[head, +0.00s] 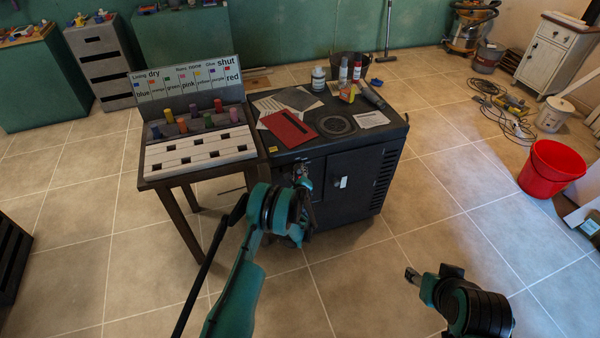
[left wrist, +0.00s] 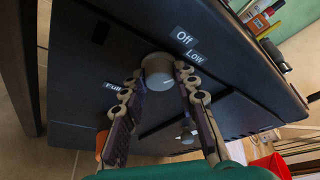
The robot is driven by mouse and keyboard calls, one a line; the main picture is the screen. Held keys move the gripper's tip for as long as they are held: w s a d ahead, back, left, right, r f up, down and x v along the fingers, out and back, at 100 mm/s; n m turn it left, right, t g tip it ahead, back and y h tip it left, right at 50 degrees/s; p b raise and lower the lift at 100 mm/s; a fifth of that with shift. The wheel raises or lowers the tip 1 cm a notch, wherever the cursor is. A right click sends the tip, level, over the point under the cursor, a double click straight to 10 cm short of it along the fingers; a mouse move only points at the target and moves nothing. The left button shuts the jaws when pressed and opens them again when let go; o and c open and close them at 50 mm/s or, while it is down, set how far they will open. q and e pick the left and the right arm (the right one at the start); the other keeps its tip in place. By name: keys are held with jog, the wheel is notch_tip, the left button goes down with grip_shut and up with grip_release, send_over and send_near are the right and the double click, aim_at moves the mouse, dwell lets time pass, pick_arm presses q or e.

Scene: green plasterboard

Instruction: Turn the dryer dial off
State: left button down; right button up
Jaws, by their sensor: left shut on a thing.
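The dryer (head: 345,185) is the dark cabinet in the middle of the head view. Its dial is a round grey knob (left wrist: 158,72) on the dark front panel in the left wrist view, with the labels "Off" and "Low" (left wrist: 188,44) on one side and "Full" on the other. My left gripper (head: 304,176) is at the dryer's front. In the left wrist view its fingers (left wrist: 158,84) are on either side of the dial, shut on it. The dial's pointer mark cannot be made out. My right gripper (head: 411,275) is low over the floor, away from the dryer; its fingers are unclear.
A small table (head: 160,180) with a slotted white board and coloured pegs stands close on the left. A red bucket (head: 551,168) stands at the right. The floor in front is clear.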

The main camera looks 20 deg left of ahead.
pick_arm(q)
jog(key=n+t+h, duration=0.1)
jog(key=n+t, duration=0.1)
jog(key=n, duration=0.2)
jog(key=shift+f, duration=0.1)
jog(key=shift+a, duration=0.1)
dwell(0.5)
jog(key=c, duration=1.2)
grip_release()
jog(key=shift+o, duration=0.2)
jog(key=r, duration=0.9)
jog(key=shift+s+d+r, duration=0.1)
jog(key=shift+d+r, duration=0.2)
jog(key=shift+r, duration=0.1)
jog(key=shift+a+r, duration=0.15)
jog(key=shift+a, duration=0.05)
